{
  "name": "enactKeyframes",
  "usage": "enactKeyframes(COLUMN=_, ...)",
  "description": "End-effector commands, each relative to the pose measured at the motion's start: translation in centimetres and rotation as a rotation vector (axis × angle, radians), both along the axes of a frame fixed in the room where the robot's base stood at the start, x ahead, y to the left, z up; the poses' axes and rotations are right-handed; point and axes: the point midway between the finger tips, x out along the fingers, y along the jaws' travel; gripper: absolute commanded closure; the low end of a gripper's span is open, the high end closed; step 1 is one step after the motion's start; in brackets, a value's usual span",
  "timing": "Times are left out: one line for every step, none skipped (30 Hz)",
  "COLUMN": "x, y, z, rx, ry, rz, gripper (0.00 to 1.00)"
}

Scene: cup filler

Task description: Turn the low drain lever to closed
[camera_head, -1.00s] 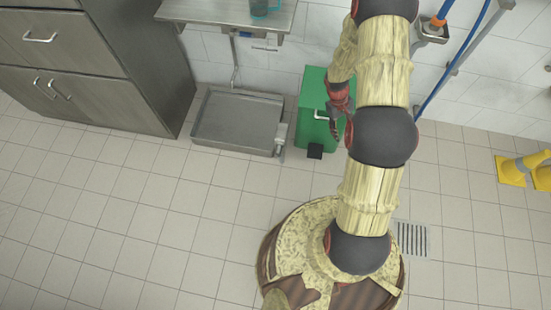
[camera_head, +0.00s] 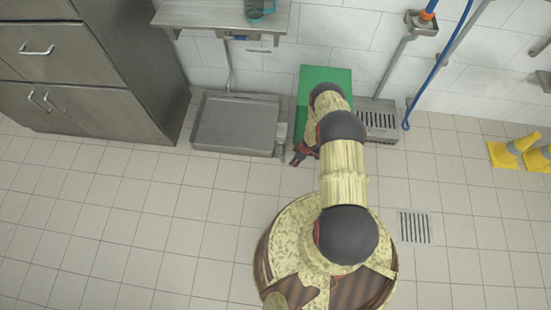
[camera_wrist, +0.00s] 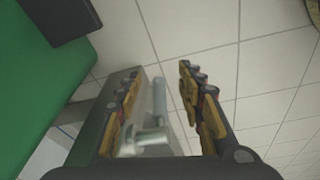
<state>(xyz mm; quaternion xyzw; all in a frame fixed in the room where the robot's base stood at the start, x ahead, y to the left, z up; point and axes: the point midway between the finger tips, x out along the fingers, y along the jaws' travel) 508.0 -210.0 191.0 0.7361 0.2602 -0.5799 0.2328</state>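The low drain lever (camera_head: 281,135) is a small pale grey fitting at the right side of the shallow metal floor basin (camera_head: 234,123). In the wrist view a pale rod of the lever (camera_wrist: 159,98) with a metallic fitting at its lower end shows between the two fingers. My gripper (camera_head: 297,157) is low, just right of the lever. In the wrist view my gripper (camera_wrist: 160,74) is open, with a gap between its black and yellow fingers. I cannot tell whether a finger touches the rod. The lever's exact angle is hard to tell.
A green bin (camera_head: 312,82) stands close behind my arm; its black pedal (camera_wrist: 62,16) shows in the wrist view. A metal shelf (camera_head: 210,15) holds a teal jug (camera_head: 260,9). Cabinets (camera_head: 75,65) stand left, yellow cones (camera_head: 510,151) right. The front floor is clear.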

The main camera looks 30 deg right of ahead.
Motion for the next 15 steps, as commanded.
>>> enactKeyframes(x=2.2, y=0.1, z=0.7, rx=0.018, ry=-0.049, rz=0.034, gripper=0.62)
enactKeyframes(x=2.9, y=0.4, z=1.0, rx=0.033, ry=-0.069, rz=0.051, gripper=0.62)
enactKeyframes(x=3.5, y=0.9, z=1.2, rx=0.053, ry=-0.089, rz=0.070, gripper=0.62)
enactKeyframes(x=3.6, y=1.4, z=1.4, rx=0.069, ry=-0.098, rz=0.081, gripper=0.62)
enactKeyframes(x=3.7, y=1.9, z=1.5, rx=0.084, ry=-0.105, rz=0.087, gripper=0.62)
enactKeyframes(x=3.9, y=2.3, z=1.7, rx=0.098, ry=-0.113, rz=0.090, gripper=0.62)
enactKeyframes(x=4.0, y=2.5, z=1.7, rx=0.107, ry=-0.118, rz=0.090, gripper=0.62)
enactKeyframes(x=4.2, y=2.6, z=1.7, rx=0.112, ry=-0.122, rz=0.088, gripper=0.62)
enactKeyframes(x=4.3, y=2.8, z=1.6, rx=0.117, ry=-0.125, rz=0.086, gripper=0.62)
enactKeyframes(x=4.4, y=2.9, z=1.4, rx=0.120, ry=-0.126, rz=0.084, gripper=0.62)
enactKeyframes(x=4.5, y=2.9, z=1.2, rx=0.120, ry=-0.125, rz=0.082, gripper=0.62)
enactKeyframes(x=4.5, y=3.0, z=0.7, rx=0.119, ry=-0.124, rz=0.081, gripper=0.62)
enactKeyframes(x=4.6, y=3.1, z=0.3, rx=0.119, ry=-0.124, rz=0.081, gripper=0.62)
enactKeyframes(x=4.7, y=3.2, z=-0.2, rx=0.119, ry=-0.123, rz=0.082, gripper=0.62)
enactKeyframes(x=5.0, y=3.4, z=-0.8, rx=0.118, ry=-0.124, rz=0.083, gripper=0.62)
